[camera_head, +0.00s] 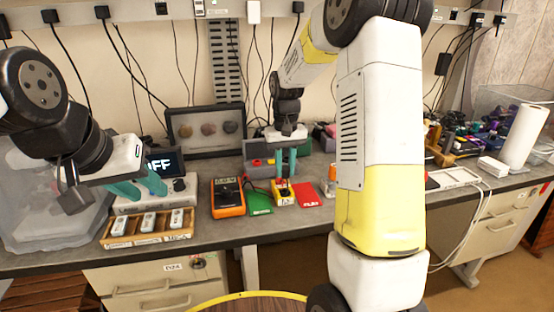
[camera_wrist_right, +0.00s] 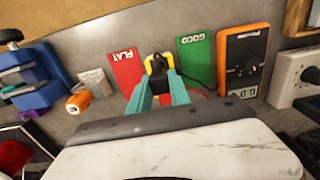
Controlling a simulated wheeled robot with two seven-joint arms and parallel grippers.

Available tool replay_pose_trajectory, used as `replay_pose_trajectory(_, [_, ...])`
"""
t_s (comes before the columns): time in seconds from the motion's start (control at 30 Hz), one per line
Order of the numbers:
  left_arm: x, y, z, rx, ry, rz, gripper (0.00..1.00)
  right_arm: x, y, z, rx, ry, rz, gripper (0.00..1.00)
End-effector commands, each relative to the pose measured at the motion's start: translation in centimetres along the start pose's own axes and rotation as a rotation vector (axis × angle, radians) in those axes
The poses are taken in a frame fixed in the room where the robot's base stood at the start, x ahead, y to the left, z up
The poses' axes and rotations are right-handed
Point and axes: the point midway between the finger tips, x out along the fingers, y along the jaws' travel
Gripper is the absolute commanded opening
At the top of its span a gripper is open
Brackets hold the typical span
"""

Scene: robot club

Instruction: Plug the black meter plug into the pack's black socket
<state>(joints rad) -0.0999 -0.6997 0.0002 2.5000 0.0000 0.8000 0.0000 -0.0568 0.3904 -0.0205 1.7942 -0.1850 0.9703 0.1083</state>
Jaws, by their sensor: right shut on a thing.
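The yellow pack (camera_head: 283,198) stands on the bench between a green card and a red card. In the right wrist view its yellow body (camera_wrist_right: 152,63) shows just beyond my fingertips. My right gripper (camera_head: 286,176) points down over the pack. In the right wrist view my right gripper (camera_wrist_right: 160,75) is shut on the small black meter plug (camera_wrist_right: 159,66), right at the pack. Fingers and plug hide the socket, so I cannot tell whether the plug is in it. The orange meter (camera_head: 228,197) lies left of the pack. My left gripper (camera_head: 142,187) is open and empty over the bench's left part.
The green card (camera_head: 260,204), marked GOOD, and the red card (camera_head: 306,195), marked FLAT, flank the pack. A wooden tray (camera_head: 150,241) with several white items lies below my left gripper. A screen reading OFF (camera_head: 163,162) stands behind it. A blue vise (camera_wrist_right: 32,80) shows in the wrist view.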

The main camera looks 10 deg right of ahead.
Motion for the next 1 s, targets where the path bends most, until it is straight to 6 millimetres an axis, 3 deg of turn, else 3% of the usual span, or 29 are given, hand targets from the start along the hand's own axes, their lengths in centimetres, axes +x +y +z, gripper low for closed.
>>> replay_pose_trajectory(0.43, [0.0,0.0,0.0,0.0,0.0,0.0,0.36,3.1,0.0,0.1,0.001,-0.002,0.0,0.0])
replay_pose_trajectory(1.0, [0.0,0.0,0.0,0.0,0.0,0.0,0.36,3.5,0.0,0.1,0.001,-0.001,0.0,0.0])
